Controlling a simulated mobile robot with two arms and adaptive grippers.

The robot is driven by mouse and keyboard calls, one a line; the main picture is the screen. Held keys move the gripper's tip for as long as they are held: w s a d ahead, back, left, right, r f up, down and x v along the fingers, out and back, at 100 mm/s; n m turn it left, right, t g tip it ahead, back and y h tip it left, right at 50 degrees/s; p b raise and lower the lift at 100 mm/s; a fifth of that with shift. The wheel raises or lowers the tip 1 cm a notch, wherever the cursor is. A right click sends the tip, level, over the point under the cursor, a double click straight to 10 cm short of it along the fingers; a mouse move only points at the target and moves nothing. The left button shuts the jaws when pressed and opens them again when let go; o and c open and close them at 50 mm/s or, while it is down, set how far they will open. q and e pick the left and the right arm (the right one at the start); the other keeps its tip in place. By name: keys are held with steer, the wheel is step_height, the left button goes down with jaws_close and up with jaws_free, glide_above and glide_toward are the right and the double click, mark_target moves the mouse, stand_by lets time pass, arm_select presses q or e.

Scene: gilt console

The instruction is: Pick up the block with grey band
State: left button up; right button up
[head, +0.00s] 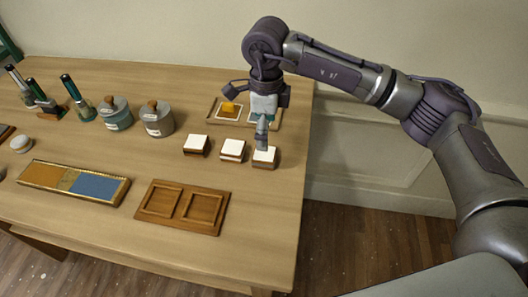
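Three white-topped blocks stand in a row on the table: a left block (196,146), a middle block (232,150) and a right block (264,157). Their sides show brownish bands; I cannot make out which band is grey. My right gripper (245,119) is above and behind the row, its fingers spread apart. One finger reaches down in front of the right block's top; whether it touches is unclear. Nothing is visible between the fingers. My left gripper is not in view.
Behind the blocks lies a tray (213,113) with an amber square and a greenish one. Two lidded pots (158,122) (116,117) stand left. A wooden two-recess board (181,206) and an orange-and-blue tray (74,183) lie in front. The table's right edge is close to the blocks.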

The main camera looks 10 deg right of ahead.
mark_target(266, 153)
step_height(266, 153, down, 3)
steer(key=shift+s+r, duration=0.1)
steer(key=shift+f, duration=0.35)
steer(key=shift+w+f+p, duration=0.2)
steer(key=shift+f+p, duration=0.05)
steer(key=shift+p, duration=0.05)
step_height(266, 153, down, 4)
steer(key=shift+s+f+p, duration=0.15)
steer(key=shift+p, duration=0.6)
steer(key=shift+d+f, duration=0.1)
steer(key=shift+f, duration=0.2)
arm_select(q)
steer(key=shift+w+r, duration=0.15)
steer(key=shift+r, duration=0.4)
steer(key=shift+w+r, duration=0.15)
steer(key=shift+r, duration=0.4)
arm_select(e)
steer(key=c, duration=1.2)
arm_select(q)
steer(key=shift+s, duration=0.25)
arm_select(e)
steer(key=shift+c, duration=0.2)
